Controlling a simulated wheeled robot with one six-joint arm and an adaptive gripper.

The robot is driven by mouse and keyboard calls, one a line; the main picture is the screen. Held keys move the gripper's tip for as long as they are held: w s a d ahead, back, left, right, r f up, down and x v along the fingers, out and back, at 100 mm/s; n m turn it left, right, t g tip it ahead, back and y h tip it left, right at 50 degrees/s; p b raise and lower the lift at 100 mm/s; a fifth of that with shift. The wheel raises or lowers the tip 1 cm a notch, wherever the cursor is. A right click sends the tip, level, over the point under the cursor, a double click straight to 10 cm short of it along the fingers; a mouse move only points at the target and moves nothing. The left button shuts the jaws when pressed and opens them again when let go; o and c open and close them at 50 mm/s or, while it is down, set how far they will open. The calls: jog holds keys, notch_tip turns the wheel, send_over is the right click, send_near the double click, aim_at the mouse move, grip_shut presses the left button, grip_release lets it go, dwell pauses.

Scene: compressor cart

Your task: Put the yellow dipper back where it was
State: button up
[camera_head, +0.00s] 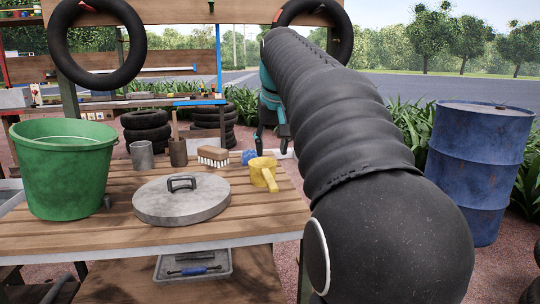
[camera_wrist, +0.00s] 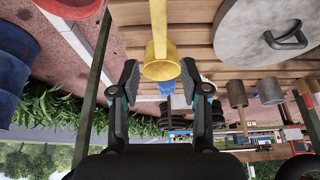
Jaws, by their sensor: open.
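The yellow dipper (camera_head: 263,173) stands on the slatted wooden table near its right edge, beyond the metal lid. In the wrist view the yellow dipper (camera_wrist: 160,62) lies ahead, centred between the fingers, with its cup end toward me. My gripper (camera_wrist: 159,82) is open and empty, one dark finger to each side of the dipper's line. I cannot tell how close the fingers are to it. In the head view my arm hides much of the gripper; part of it shows above and behind the dipper.
On the table are a green bucket (camera_head: 62,165), a grey lid (camera_head: 181,199), a brush (camera_head: 213,157), a blue item (camera_head: 249,157) and two cups (camera_head: 142,155). A blue drum (camera_head: 480,165) stands at right. A tray (camera_head: 193,265) lies below the tabletop. Tyres hang above.

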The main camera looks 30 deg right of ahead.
jog(key=shift+s+r, duration=0.15)
jog(key=shift+r, duration=0.1)
jog(key=shift+a, duration=0.1)
jog(key=s+a+f+n, duration=0.1)
jog(key=s+a+f, duration=0.4)
jog(key=s+f, duration=0.3)
jog(key=s+a+f+n+y, duration=0.1)
jog(key=s+a+f, duration=0.4)
jog(key=s+f, duration=0.3)
jog(key=s+a+f+n+t, duration=0.1)
jog(key=s+a+f, duration=0.4)
jog(key=s+f, duration=0.3)
jog(key=shift+s+a+f, duration=0.25)
jog(key=shift+a+f, duration=0.05)
